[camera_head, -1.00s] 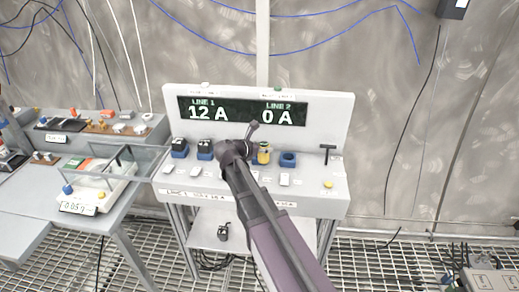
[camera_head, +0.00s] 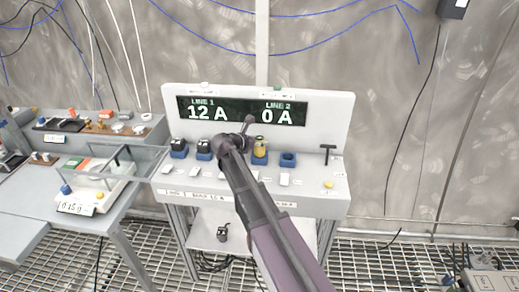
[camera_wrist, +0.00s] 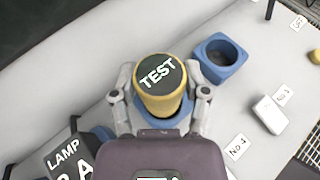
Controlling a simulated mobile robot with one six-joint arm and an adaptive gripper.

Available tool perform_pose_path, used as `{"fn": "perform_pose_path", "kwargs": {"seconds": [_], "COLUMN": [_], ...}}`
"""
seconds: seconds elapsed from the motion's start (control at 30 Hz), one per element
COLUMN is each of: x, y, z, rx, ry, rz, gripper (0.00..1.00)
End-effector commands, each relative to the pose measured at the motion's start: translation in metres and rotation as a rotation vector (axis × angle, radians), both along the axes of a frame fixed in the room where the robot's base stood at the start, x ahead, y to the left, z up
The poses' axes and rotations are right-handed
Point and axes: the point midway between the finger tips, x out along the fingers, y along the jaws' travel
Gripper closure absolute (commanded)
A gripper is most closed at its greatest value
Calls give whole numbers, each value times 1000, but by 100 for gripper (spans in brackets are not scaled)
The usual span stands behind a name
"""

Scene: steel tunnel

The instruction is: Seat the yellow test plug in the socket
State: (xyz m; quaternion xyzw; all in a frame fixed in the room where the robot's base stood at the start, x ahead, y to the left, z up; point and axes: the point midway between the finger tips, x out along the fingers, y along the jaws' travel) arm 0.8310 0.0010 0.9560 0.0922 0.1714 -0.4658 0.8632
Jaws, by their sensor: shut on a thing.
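The yellow test plug (camera_wrist: 161,107), with a dark top marked TEST, is between the two fingers of my gripper (camera_wrist: 162,93) in the wrist view. In the head view the yellow plug (camera_head: 260,145) stands upright at a blue socket (camera_head: 259,160) on the panel. Parts of blue show around the plug's lower end in the wrist view; how deep it sits is hidden. An empty blue socket (camera_head: 288,159) is just right of it, also in the wrist view (camera_wrist: 220,60). My gripper is shut on the plug.
Two sockets at left hold black plugs (camera_head: 179,147), one labelled LAMP (camera_wrist: 62,154). The display (camera_head: 243,111) reads LINE 1 12 A, LINE 2 0 A. A black T-handle (camera_head: 327,152) and a yellow button (camera_head: 328,184) are at the right. A side bench (camera_head: 100,215) stands left.

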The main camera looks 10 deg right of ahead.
Motion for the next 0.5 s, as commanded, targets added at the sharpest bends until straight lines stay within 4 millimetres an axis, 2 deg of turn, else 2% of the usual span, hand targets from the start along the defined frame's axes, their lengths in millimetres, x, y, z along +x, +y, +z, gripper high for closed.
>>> {"fn": "perform_pose_path", "kwargs": {"seconds": [0.03, 0.2, 0.5], "x": [-1, -1, -1], "y": [0, 0, 0], "z": [-10, -24, -30], "rx": [0, 0, 0], "ry": [0, 0, 0], "rz": [0, 0, 0], "gripper": [92, 92, 92]}}
